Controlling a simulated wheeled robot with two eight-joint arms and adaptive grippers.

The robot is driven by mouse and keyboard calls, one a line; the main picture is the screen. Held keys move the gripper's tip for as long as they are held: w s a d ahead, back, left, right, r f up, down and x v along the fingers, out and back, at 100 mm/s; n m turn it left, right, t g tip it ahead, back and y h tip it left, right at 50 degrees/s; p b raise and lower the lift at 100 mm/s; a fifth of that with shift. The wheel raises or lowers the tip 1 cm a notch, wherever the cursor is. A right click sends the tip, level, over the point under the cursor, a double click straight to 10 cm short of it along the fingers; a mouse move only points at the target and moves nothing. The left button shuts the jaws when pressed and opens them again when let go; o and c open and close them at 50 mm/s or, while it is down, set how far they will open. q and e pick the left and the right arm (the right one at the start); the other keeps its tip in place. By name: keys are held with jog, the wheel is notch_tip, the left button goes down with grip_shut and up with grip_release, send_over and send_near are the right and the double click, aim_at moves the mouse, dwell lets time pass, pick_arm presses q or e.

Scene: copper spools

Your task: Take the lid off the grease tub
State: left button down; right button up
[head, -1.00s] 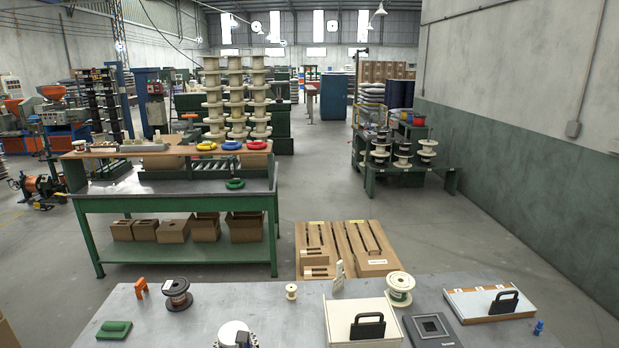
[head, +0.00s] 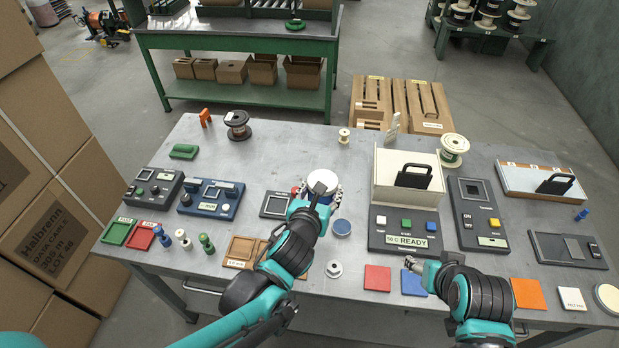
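A round tub with a white top (head: 323,183), which I take to be the grease tub, stands at the middle of the grey table in the head view. My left gripper (head: 319,190) is over its near side, with grey finger parts showing at the tub's left and right. The gripper hides much of the tub's side, and I cannot tell whether the fingers press on the lid or the body. My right gripper (head: 412,264) is low over the front of the table, beside a blue square (head: 413,282), with nothing visible in it.
A small blue round tin (head: 341,228) is just right of my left wrist. A grey device reading READY (head: 404,232) stands to the right, with a cream box (head: 407,165) behind it. Wooden trays (head: 241,250) lie under my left arm.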

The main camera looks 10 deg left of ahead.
jog(key=shift+o, duration=1)
jog(key=w+a+r+m+g, duration=0.1)
jog(key=w+a+r+m, duration=0.2)
jog(key=r, duration=0.3)
jog(key=shift+w+a+m+g+y, duration=0.3)
jog(key=shift+w+a+m, duration=0.1)
jog(key=shift+w+a, duration=0.45)
notch_tip(320, 180, up, 9)
jog(key=m+g, duration=0.5)
jog(key=m, duration=0.8)
send_over(320, 178)
jog(key=shift+d+f, duration=0.15)
jog(key=shift+d, duration=0.2)
jog(key=shift+a, duration=0.3)
jog(key=shift+a+f+m+g, duration=0.1)
jog(key=shift+f+m+g, duration=0.15)
jog(key=shift+m+g, duration=0.05)
jog(key=shift+h, duration=0.4)
notch_tip(320, 178, down, 8)
jog(key=shift+r, duration=0.25)
